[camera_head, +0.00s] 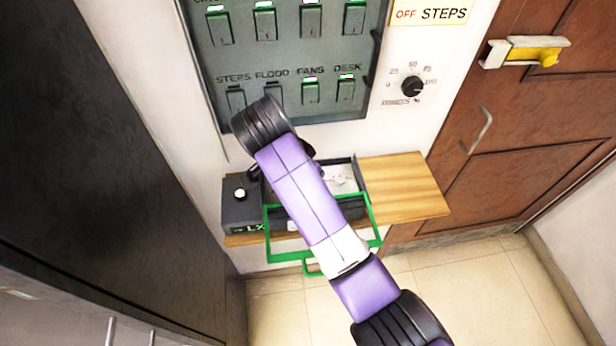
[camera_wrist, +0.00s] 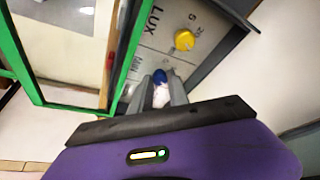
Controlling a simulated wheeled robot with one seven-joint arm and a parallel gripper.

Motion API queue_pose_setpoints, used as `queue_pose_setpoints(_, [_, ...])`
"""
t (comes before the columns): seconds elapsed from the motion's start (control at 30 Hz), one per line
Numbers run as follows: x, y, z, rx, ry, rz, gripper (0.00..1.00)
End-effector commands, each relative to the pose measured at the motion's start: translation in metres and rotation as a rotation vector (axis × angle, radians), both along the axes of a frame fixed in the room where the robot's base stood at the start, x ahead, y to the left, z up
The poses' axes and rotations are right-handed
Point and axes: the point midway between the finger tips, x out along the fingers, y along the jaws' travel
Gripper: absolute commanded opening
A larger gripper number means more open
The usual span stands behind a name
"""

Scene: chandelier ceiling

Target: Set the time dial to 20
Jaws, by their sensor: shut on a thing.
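In the wrist view, a small blue dial (camera_wrist: 159,76) sits on a grey panel (camera_wrist: 153,42) marked "LUX" and, it seems, "MIN". My gripper (camera_wrist: 160,82) is shut on this blue dial, with a finger on each side. A whitish part shows between the fingers below the blue. The dial's pointer and scale are mostly hidden, so its setting cannot be read. A yellow knob (camera_wrist: 184,40) stands on the same panel, beyond the fingers, with small numbers near it. In the head view, my arm covers the gripper and the dial.
A green frame (camera_head: 374,217) surrounds a dark open box on a wooden shelf (camera_head: 405,185). A dark box (camera_head: 243,212) with a round knob stands at its left. Above are a switch panel (camera_head: 290,52) and a black percent dial (camera_head: 411,87). A brown door (camera_head: 540,110) is at right.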

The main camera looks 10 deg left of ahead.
Motion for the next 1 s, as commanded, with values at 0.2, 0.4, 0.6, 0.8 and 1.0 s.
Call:
queue_pose_setpoints(0.2, [0.000,-0.001,-0.001,-0.001,0.002,-0.002,0.00])
queue_pose_setpoints(0.4, [0.000,-0.001,0.000,-0.001,0.002,-0.002,0.43])
queue_pose_setpoints(0.6, [0.000,0.000,0.000,0.000,0.000,0.000,0.43])
queue_pose_setpoints(0.8, [-0.001,0.001,0.004,0.001,-0.001,0.002,0.43])
queue_pose_setpoints(1.0, [-0.010,0.009,0.036,0.002,-0.002,0.004,0.43])
